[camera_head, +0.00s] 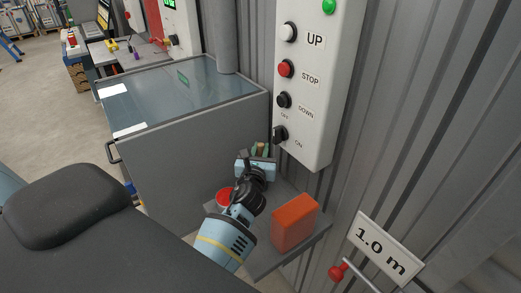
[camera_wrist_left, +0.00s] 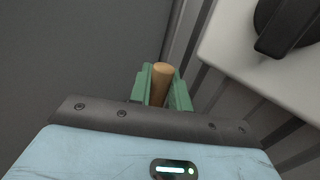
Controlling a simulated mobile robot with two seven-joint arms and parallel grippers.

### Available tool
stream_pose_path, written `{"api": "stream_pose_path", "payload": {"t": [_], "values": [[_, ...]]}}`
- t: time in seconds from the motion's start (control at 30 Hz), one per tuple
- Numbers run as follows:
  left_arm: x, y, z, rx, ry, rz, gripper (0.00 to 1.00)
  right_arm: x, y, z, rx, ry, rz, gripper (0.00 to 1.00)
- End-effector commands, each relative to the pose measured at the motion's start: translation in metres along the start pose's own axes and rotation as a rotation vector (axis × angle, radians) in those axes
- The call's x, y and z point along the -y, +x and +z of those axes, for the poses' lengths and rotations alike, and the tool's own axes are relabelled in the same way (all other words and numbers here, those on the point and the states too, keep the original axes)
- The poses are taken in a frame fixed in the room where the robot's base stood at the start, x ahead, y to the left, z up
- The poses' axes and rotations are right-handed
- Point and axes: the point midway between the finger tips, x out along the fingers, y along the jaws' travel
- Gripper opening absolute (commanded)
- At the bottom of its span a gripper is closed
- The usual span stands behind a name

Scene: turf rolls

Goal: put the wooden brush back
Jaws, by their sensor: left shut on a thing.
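The wooden brush shows only as a light brown rounded handle end (camera_wrist_left: 161,75) between the green fingers in the left wrist view. A small bit of it (camera_head: 262,147) also shows in the head view. My left gripper (camera_head: 259,151) is shut on it, and its fingers also show in the left wrist view (camera_wrist_left: 162,88). The gripper is above the back of a small grey shelf, close to the corrugated wall and below the control box. The rest of the brush is hidden behind the gripper, so I cannot tell whether it touches anything. My right gripper is not in view.
The grey shelf (camera_head: 262,262) holds an orange-red block (camera_head: 295,222) and a round red thing (camera_head: 225,195), partly covered by my arm. A control box (camera_head: 314,80) with buttons and a switch hangs above. A grey cabinet (camera_head: 185,150) stands left; a red-knobbed lever (camera_head: 337,272) is lower right.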

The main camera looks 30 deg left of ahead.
Motion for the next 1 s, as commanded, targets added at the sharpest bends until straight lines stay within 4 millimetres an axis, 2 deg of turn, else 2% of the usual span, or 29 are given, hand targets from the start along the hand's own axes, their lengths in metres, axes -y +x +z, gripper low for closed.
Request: {"api": "stream_pose_path", "payload": {"t": [0.43, 0.47, 0.6, 1.0], "values": [[-0.0002, 0.0023, -0.0038, 0.003, 0.002, 0.000, 0.00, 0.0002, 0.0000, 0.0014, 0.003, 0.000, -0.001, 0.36], [-0.0003, 0.0023, -0.0036, 0.003, 0.001, 0.000, 0.21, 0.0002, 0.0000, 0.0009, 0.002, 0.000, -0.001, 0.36], [-0.0002, 0.0024, -0.0025, 0.004, 0.001, 0.000, 0.40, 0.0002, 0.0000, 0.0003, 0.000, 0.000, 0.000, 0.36], [-0.0003, -0.0016, -0.0008, 0.004, 0.001, 0.000, 0.40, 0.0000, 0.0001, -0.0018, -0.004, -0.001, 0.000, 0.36]]}}
